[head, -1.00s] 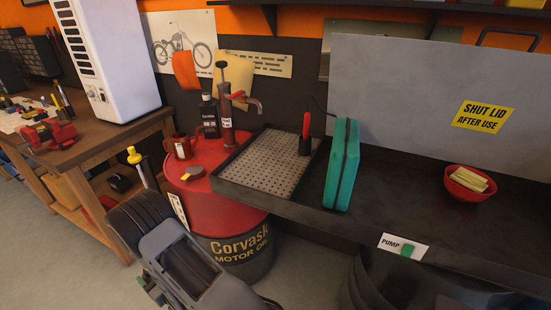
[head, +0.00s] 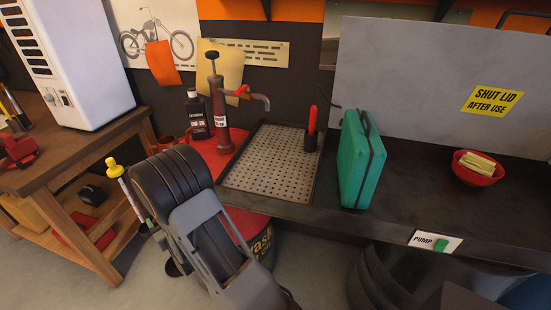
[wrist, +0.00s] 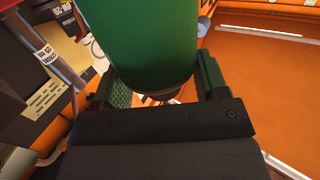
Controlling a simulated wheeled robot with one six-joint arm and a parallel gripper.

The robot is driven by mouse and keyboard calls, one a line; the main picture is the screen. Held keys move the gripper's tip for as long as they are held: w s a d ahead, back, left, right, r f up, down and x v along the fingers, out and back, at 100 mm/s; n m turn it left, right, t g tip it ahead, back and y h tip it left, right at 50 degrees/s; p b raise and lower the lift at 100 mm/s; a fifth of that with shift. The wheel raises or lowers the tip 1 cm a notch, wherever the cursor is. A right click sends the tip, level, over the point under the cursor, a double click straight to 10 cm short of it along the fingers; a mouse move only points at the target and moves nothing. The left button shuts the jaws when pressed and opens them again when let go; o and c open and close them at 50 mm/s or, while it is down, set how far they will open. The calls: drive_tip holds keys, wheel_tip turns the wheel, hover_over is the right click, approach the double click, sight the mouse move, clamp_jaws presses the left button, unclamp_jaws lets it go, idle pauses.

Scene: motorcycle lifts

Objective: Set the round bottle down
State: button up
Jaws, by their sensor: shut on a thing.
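The round bottle (wrist: 155,40) is a smooth green cylinder at the top middle of the wrist view, cut off by the frame's upper edge. My gripper (wrist: 160,78) is shut on it, with one dark finger on each side. In the head view my black and grey arm stands in front of the red drum (head: 238,215), and it hides the gripper and the bottle. What lies under the bottle cannot be told.
A dark bottle (head: 196,115) and hand pump (head: 219,115) stand on the drum. Right of it are a perforated tray (head: 270,165), a green case (head: 358,160) and a red bowl (head: 478,168). Bare counter (head: 420,185) lies between case and bowl. A wooden workbench (head: 110,140) stands left.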

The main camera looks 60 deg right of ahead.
drive_tip(key=s+d+r+m+g+h+b, duration=0.1)
drive_tip(key=s+d+r+m+g+h, duration=0.1)
drive_tip(key=d+r+m+g+h, duration=0.3)
drive_tip(key=s+d+r+m+g+h, duration=0.1)
drive_tip(key=s+d+r+m+h, duration=0.15)
drive_tip(key=d+r, duration=0.45)
drive_tip(key=s+d+r+m+g+h+b, duration=0.1)
drive_tip(key=s+d+r+m+g+h, duration=0.1)
drive_tip(key=d+r+h, duration=0.4)
drive_tip(key=s+d+r+m+g+y, duration=0.1)
drive_tip(key=s+d+r+m+g, duration=0.1)
drive_tip(key=s+r+m+g, duration=0.3)
drive_tip(key=s+d+r+m+g+b, duration=0.1)
drive_tip(key=s+d+r+m+g, duration=0.15)
drive_tip(key=s+g, duration=0.5)
drive_tip(key=s+d+r+m+g+y, duration=0.1)
drive_tip(key=s+r+m+g, duration=0.1)
drive_tip(key=s+m+g, duration=0.35)
drive_tip(key=w+d+f+m+g+p, duration=0.1)
drive_tip(key=w+d+f+g, duration=0.1)
drive_tip(key=d+f, duration=1)
drive_tip(key=shift+w+d+f+g+y, duration=0.3)
drive_tip(key=shift+w+f, duration=0.3)
drive_tip(key=shift+f, duration=1)
